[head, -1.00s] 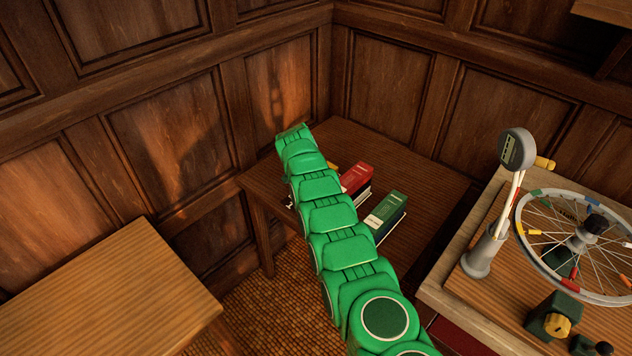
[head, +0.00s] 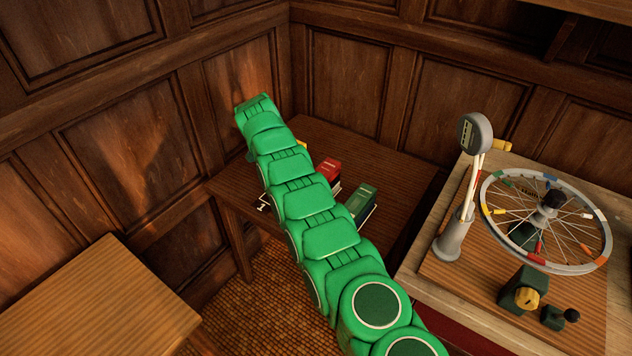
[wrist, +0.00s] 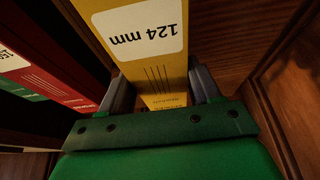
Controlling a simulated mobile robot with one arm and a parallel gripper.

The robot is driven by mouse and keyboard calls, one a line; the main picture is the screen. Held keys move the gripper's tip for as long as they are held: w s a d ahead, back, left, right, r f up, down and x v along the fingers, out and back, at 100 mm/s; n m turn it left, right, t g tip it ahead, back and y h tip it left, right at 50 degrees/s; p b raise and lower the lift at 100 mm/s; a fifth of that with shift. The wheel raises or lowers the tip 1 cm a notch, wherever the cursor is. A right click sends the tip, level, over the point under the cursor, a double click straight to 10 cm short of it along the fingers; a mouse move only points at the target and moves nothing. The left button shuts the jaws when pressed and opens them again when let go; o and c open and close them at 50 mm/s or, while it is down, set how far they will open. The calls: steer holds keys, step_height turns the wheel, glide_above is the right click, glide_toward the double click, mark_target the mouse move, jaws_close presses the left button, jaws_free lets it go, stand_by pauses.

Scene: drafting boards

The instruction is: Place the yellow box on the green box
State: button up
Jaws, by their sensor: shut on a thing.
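My gripper (wrist: 160,88) is shut on the yellow box (wrist: 148,50), which has a white "124 mm" label and sits between its two grey fingers in the wrist view. In the head view only a small piece of the yellow box (head: 302,143) shows beside my arm, and my gripper is hidden behind the arm. The green box (head: 362,199) lies on the dark wooden table, partly covered by my arm. I cannot tell whether the yellow box touches the table.
A red box (head: 329,169) lies between the yellow and green boxes and also shows at left in the wrist view (wrist: 50,84). The dark table (head: 400,175) stands in the panelled corner. A bench with a spoked wheel (head: 545,222) and gauge (head: 474,134) is at right; a lighter table (head: 95,300) at lower left.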

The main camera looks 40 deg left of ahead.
steer(key=shift+s+d+r, duration=0.1)
steer(key=shift+d+r, duration=0.1)
steer(key=shift+r, duration=0.45)
steer(key=shift+s+d+r, duration=0.1)
steer(key=shift+d+r, duration=0.1)
steer(key=shift+r, duration=0.4)
steer(key=shift+s+d+r+n, duration=0.25)
steer(key=shift+d+r+n, duration=0.15)
steer(key=shift+d+r, duration=0.55)
steer(key=s+d+r, duration=0.2)
steer(key=s+d, duration=0.1)
steer(key=d, duration=0.8)
steer(key=s+d+r+m, duration=0.1)
steer(key=s+d+r, duration=0.25)
steer(key=d, duration=0.75)
steer(key=s+d+r, duration=0.1)
steer(key=s+d, duration=0.3)
steer(key=d, duration=0.8)
glide_toward(358, 200)
steer(key=shift+w+d+f, duration=0.15)
steer(key=shift+w+d, duration=0.25)
steer(key=shift+d, duration=0.1)
steer(key=shift+w+a+f, duration=0.25)
steer(key=shift+w+f, duration=0.1)
steer(key=shift+f, duration=0.15)
steer(key=shift+w+a+f, duration=0.25)
steer(key=shift+w+f, duration=0.05)
steer(key=shift+f, duration=1.6)
steer(key=shift+f, duration=0.15)
